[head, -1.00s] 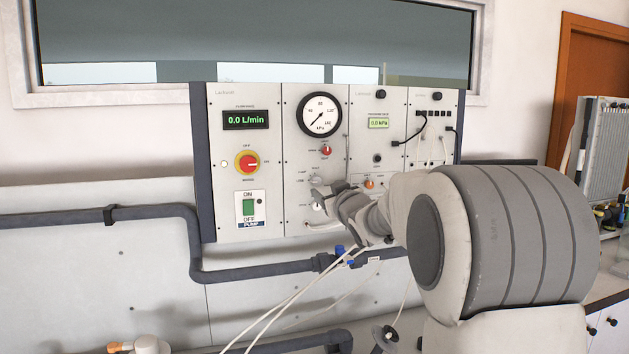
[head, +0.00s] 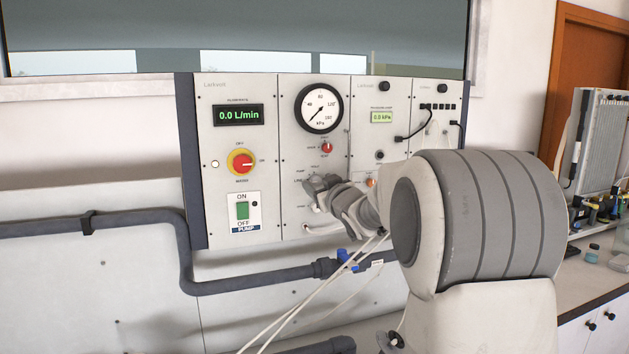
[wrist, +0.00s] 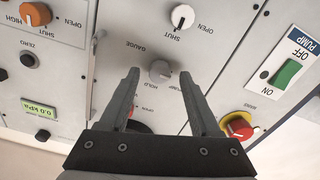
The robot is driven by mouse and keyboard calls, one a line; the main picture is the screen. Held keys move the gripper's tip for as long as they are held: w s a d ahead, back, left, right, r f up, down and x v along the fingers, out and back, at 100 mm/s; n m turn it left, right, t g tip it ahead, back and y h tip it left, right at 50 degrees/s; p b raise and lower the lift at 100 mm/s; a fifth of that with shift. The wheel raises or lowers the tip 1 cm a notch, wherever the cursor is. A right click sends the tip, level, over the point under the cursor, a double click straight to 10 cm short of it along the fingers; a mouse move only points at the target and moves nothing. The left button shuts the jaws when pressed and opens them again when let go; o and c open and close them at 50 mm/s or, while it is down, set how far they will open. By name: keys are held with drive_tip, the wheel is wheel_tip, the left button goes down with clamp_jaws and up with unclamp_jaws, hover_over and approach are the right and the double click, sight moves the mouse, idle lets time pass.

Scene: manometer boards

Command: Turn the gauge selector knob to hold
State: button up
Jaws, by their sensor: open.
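The gauge selector knob (wrist: 160,71) is a small round grey knob on the pale panel, beside the printed word GAUGE in the wrist view. That view shows the panel upside down. My gripper (wrist: 159,77) is open, with one dark finger on each side of the knob in the picture. I see no finger closed on it, and I cannot tell how deep the fingertips reach around it. The knob's pointer direction is unclear, and part of its lettering is hidden by the fingers. In the head view my gripper (head: 313,186) is at the panel below the round dial and covers the knob.
A white OPEN/SHUT knob (wrist: 182,17) is close to the selector. The red and yellow rotary switch (head: 241,162) and green pump switch (head: 243,210) are to the left in the head view. The round pressure dial (head: 319,108) is above. A dark pipe (head: 250,277) runs below the panel.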

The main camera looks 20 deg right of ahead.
drive_tip(key=shift+w, duration=0.3)
clamp_jaws()
idle(0.3)
